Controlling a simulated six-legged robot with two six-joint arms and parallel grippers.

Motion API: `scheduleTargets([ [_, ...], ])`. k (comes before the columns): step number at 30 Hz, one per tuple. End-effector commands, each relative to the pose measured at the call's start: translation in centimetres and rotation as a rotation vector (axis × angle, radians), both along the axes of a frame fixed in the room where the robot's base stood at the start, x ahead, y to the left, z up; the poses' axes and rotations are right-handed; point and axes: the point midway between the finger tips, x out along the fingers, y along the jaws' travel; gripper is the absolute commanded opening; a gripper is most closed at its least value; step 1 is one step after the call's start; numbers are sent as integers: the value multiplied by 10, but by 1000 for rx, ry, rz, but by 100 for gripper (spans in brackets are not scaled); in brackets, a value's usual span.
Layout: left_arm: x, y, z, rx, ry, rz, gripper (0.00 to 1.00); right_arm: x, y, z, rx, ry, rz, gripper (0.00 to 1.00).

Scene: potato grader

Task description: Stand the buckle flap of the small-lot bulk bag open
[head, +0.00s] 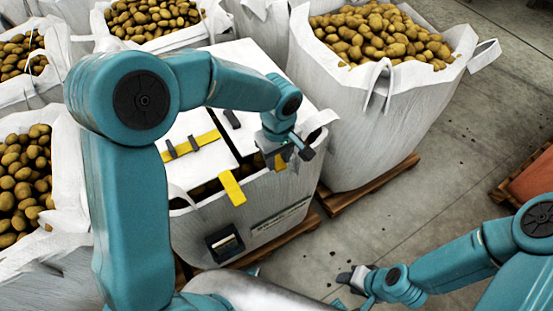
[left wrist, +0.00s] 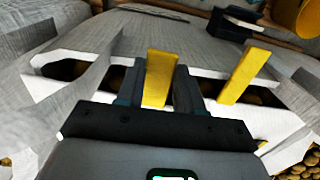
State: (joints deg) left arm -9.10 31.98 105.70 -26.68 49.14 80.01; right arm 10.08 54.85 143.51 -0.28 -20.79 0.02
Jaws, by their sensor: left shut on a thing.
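The small-lot bulk bag (head: 255,215) is the white bag in the middle, with white flaps over its top and potatoes showing through gaps. One flap (head: 192,165) lies nearly flat and carries a yellow strip with dark fittings (head: 190,146). A yellow strap (head: 232,188) hangs over the front edge; it also shows in the left wrist view (left wrist: 244,76). My left gripper (head: 285,152) is at the bag's right front edge, shut on another yellow strap (left wrist: 158,80). My right gripper (head: 352,281) is low in front of the bag, apart from it; its jaw gap is unclear.
A large potato-filled bag (head: 345,125) stands on a pallet (head: 370,187) close on the right. More full bags (head: 150,20) stand behind and at left. A black-framed label holder (head: 224,243) is on the bag's front. Concrete floor (head: 440,180) is open at right.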

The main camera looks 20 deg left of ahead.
Motion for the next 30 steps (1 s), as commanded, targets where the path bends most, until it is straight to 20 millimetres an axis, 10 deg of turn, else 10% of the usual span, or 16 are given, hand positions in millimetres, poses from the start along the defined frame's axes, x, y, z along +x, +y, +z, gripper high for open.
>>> scheduleTargets([
  [5,3,-1,1,-5,-13,0,0,0,0,-1,0,0,0,43],
  [6,3,-2,1,-5,-14,0,49,0,0,-1,0,0,0,43],
  [8,3,-2,1,-5,-13,0,62,0,0,-1,0,0,0,43],
  [20,3,-1,11,-3,-10,1,62,0,0,0,0,0,0,43],
  [30,3,-1,96,-5,-14,0,62,0,0,4,0,0,0,43],
])
